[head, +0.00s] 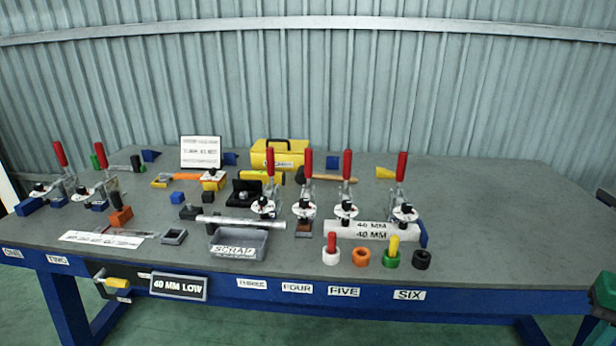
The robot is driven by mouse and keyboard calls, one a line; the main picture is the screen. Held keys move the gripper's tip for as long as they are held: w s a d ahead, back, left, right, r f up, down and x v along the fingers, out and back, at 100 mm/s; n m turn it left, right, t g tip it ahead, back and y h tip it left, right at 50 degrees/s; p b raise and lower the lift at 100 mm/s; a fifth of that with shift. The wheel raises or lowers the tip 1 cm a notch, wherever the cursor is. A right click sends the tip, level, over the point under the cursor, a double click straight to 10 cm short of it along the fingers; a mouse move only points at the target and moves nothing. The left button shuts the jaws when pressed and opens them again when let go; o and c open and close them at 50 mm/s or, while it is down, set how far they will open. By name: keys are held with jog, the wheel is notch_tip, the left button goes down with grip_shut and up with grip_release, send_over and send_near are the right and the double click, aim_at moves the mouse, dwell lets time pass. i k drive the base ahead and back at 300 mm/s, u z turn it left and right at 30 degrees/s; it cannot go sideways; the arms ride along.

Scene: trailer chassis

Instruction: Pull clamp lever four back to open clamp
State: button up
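Clamp lever four (308,163) is a red-handled lever standing nearly upright above the "FOUR" label (297,288), in the head view. Its clamp (304,209) is a metal toggle clamp with a white round plate and a dark tip, over a small brownish block (304,230). Whether its tip presses on the block is too small to tell. Similar upright red levers stand beside it: three (269,163) to the left, five (347,164) and six (401,166) to the right. My gripper is not in view.
A grey scrap bin (238,243) and a metal bar (240,222) lie left of clamp four. A white 40 mm block (372,229) lies right. Coloured rings and pegs (361,257) stand in front. A yellow toolbox (281,154) stands behind. The table's right side is clear.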

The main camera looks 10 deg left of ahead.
aim_at(308, 152)
jog(key=u, duration=0.5)
jog(key=i, duration=1)
jog(key=u, duration=0.1)
